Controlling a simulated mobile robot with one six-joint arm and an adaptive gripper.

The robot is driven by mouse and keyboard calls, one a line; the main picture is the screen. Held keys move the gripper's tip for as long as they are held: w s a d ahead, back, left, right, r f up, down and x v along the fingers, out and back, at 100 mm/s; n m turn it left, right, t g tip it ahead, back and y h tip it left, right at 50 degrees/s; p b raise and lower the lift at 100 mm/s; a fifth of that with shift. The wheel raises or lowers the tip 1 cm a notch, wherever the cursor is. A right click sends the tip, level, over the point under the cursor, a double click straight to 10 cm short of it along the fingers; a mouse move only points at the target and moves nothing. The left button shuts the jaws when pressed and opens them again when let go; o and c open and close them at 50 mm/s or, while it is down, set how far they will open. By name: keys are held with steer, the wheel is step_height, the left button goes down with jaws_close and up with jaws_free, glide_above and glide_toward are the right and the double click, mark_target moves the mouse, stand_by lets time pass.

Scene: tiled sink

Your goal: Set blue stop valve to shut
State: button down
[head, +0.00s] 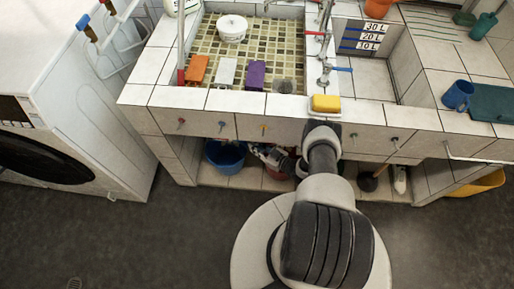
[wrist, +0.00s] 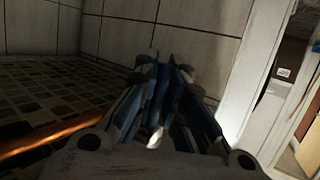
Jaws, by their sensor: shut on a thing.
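My gripper (head: 256,150) reaches into the opening under the tiled counter, just right of a blue bucket. In the wrist view, my gripper (wrist: 166,74) is shut, with a dark blue piece, seemingly the handle of the blue stop valve (wrist: 160,88), between its fingers. The fingers hide most of it, so its angle and the valve body cannot be made out. In the head view the held part is hidden by the counter and my gripper.
The blue bucket (head: 224,157) stands close left of my gripper. The counter front (head: 220,124) with small coloured knobs hangs above it. A copper-coloured pipe (wrist: 45,136) crosses the wrist view's lower left. A yellow sponge (head: 325,103) lies on the counter edge.

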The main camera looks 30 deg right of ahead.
steer(key=c, duration=1.7)
jaws_free()
steer(key=shift+o, duration=0.2)
steer(key=v, duration=1.2)
steer(key=shift+r, duration=0.1)
